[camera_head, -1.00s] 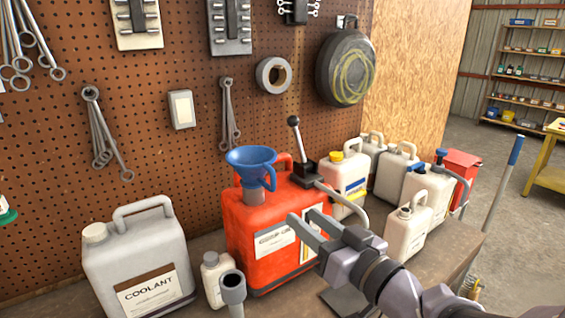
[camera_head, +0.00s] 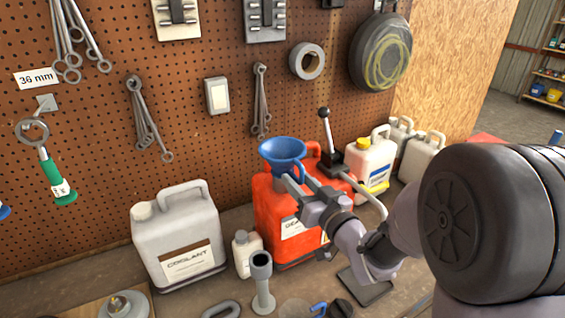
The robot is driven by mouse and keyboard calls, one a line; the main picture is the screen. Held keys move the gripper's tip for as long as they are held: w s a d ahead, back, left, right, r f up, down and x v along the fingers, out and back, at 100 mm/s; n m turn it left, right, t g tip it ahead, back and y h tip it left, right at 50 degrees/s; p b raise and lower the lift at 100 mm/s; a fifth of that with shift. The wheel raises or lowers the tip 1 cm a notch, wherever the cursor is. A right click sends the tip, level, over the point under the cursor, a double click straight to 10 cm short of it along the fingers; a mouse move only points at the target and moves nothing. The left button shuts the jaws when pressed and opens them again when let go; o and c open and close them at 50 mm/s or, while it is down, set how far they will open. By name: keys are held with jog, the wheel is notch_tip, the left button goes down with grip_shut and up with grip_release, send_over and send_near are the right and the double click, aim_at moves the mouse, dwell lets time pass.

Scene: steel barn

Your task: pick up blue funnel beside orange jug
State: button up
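The blue funnel (camera_head: 282,149) sits upright on the neck of the orange-red jug (camera_head: 272,215), not beside it. My gripper (camera_head: 293,180) is in front of the jug's top, just below the funnel's bowl on its right side. Its two fingers are apart and point towards the funnel's handle side. I cannot tell whether a finger touches the funnel.
A grey coolant jug (camera_head: 179,240), a small white bottle (camera_head: 246,253) and a grey funnel-like piece (camera_head: 262,280) stand to the left. A lever (camera_head: 327,138) and pale jugs (camera_head: 372,165) stand behind to the right. The pegboard (camera_head: 215,150) closes off the back.

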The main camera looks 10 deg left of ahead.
grip_shut()
jog(key=shift+f, duration=0.1)
dwell(1.2)
